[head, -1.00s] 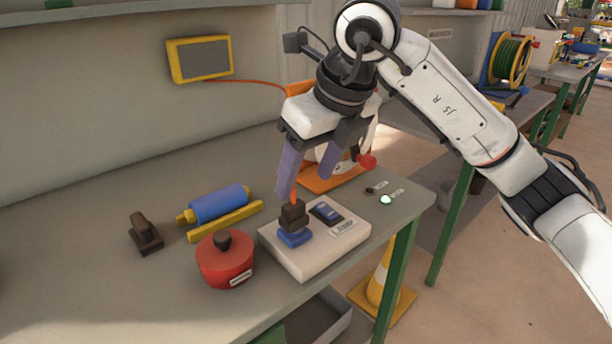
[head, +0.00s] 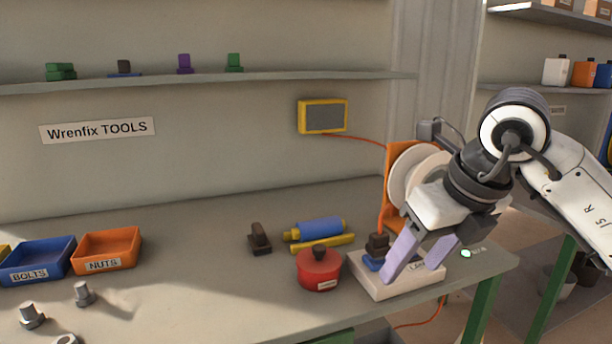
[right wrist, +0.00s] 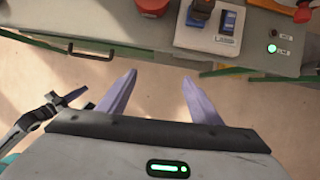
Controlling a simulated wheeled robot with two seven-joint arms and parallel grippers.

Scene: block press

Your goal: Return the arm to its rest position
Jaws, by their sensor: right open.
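My right gripper (head: 412,268) is open and empty, its two lilac fingers apart. In the head view they overlap the white press base (head: 375,283). In the right wrist view the gripper (right wrist: 160,80) hangs over the floor, just off the table's front edge, apart from the base (right wrist: 208,40). A dark brown block (head: 377,243) sits on a blue block (head: 373,264) on the base. In the right wrist view a dark grey, lilac-tipped part at the left looks like my left gripper (right wrist: 68,98); its jaws are unclear.
A red pot (head: 319,270), a blue roller (head: 316,228) and a brown-handled tool (head: 259,238) stand left of the base. A green light (head: 466,254) glows on the table to its right. Bins and bolts lie farther left. Floor is open before the table.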

